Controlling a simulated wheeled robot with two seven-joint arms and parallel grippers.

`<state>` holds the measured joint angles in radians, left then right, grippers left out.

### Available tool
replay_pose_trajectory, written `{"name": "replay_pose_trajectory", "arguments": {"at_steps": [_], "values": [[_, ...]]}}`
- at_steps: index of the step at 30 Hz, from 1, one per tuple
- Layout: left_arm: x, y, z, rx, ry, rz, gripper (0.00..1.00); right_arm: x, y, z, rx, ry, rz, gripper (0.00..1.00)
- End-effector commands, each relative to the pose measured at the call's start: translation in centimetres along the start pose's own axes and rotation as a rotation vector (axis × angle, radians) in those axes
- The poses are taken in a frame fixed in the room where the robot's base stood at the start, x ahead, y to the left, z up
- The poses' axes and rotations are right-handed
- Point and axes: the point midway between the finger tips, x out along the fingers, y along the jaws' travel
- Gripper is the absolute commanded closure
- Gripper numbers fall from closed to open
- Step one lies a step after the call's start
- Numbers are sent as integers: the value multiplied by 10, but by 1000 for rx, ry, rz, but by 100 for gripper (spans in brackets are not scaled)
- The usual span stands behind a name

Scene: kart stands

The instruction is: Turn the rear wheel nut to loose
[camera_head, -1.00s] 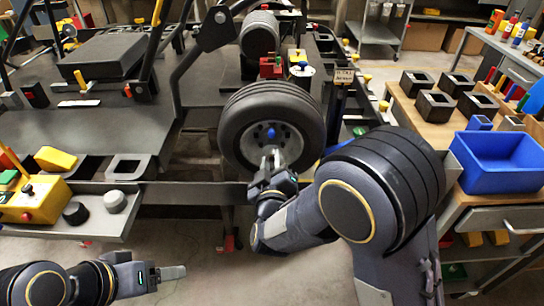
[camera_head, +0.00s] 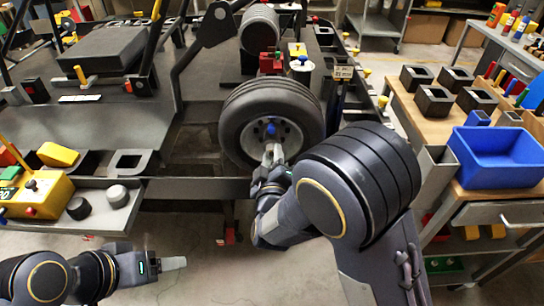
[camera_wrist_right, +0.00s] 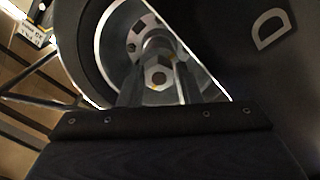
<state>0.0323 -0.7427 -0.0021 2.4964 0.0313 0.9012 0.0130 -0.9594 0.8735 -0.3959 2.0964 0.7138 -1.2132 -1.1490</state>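The rear wheel (camera_head: 240,140) is a black tyre with a grey rim, mounted upright on the kart in the middle of the head view. A blue piece (camera_head: 271,128) shows at its hub. My right gripper (camera_head: 273,150) points at the hub from the front. In the right wrist view a grey hexagonal nut (camera_wrist_right: 158,75) with a yellow mark lies between the two fingers, which look apart with narrow gaps beside it. Contact cannot be made out. My left gripper (camera_head: 174,263) is low at the left, away from the wheel, with nothing seen in it.
A grey shelf with a yellow control box (camera_head: 38,193) and two round knobs (camera_head: 117,195) is at the left. A wooden-topped bench with a blue bin (camera_head: 497,160) and several black square holders (camera_head: 434,104) is at the right. Floor shows below the wheel.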

Motion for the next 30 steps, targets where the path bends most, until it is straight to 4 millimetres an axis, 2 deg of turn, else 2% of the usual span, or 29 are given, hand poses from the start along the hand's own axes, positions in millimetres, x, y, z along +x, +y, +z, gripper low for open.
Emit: {"name": "replay_pose_trajectory", "arguments": {"at_steps": [1,4,14,24,30], "values": [[0,0,0,0,0,0,31,0,0,0,0,-1,-1,62],[0,0,0,0,0,0,31,0,0,0,1,0,0,51],[0,0,0,0,0,0,31,-4,0,-1,3,3,2,51],[4,-2,2,0,0,0,31,-58,-1,-1,2,4,-1,51],[5,-2,3,0,0,0,31,-76,0,0,2,1,1,51]]}}
